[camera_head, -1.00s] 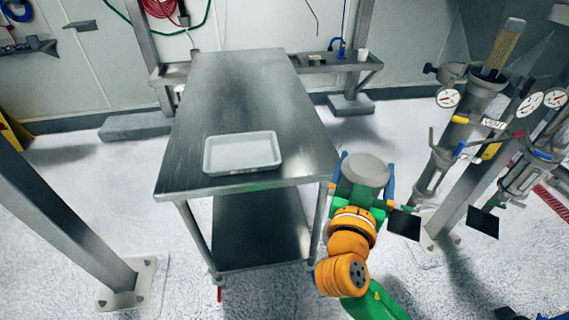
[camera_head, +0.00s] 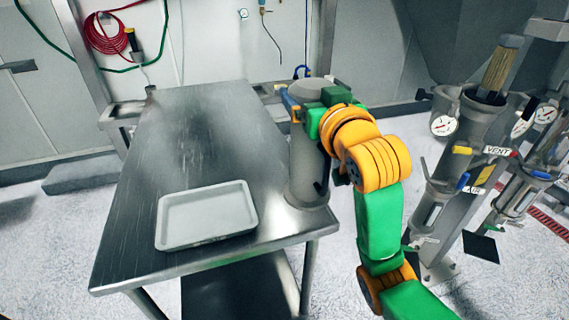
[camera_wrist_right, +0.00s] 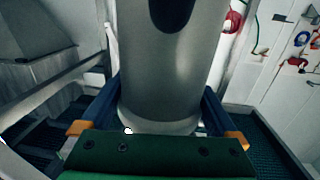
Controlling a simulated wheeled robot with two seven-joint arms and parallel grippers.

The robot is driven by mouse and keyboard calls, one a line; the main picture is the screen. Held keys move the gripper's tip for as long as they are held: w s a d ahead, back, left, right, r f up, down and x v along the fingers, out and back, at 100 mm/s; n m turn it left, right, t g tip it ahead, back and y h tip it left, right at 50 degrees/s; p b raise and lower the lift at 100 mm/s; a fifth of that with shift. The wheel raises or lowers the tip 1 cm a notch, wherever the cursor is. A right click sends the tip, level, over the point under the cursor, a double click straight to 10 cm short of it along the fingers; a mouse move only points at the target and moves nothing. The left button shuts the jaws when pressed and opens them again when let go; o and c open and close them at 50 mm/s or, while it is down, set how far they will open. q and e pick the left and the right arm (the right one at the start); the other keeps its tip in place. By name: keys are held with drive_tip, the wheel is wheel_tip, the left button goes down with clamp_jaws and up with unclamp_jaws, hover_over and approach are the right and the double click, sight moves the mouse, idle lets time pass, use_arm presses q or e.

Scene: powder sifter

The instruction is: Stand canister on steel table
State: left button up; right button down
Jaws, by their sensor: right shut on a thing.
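The canister (camera_head: 308,165) is a grey metal cylinder with a wider rim at its lower end. It looks roughly upright at the right edge of the steel table (camera_head: 215,115) in the head view. Whether its base touches the tabletop or hangs just above it, I cannot tell. My right gripper (camera_head: 305,95) is shut on the canister near its upper end, and its green and orange arm hides part of it. In the right wrist view the canister (camera_wrist_right: 172,70) fills the space between the two dark blue fingers. My left gripper is not in view.
A white tray (camera_head: 205,238) lies on the table's near part, left of the canister. The middle and far tabletop are bare. Pipes with gauges (camera_head: 443,125) and valves stand to the right. A red hose (camera_head: 112,35) hangs on the back wall.

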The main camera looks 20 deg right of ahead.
drive_tip(key=w+a+f+p, duration=0.1)
drive_tip(key=w+f+p, duration=0.1)
drive_tip(key=w+f, duration=0.7)
wheel_tip(320, 180, down, 2)
drive_tip(key=shift+w+f, duration=0.1)
drive_tip(key=shift+w, duration=0.25)
unclamp_jaws()
drive_tip(key=shift+f, duration=0.1)
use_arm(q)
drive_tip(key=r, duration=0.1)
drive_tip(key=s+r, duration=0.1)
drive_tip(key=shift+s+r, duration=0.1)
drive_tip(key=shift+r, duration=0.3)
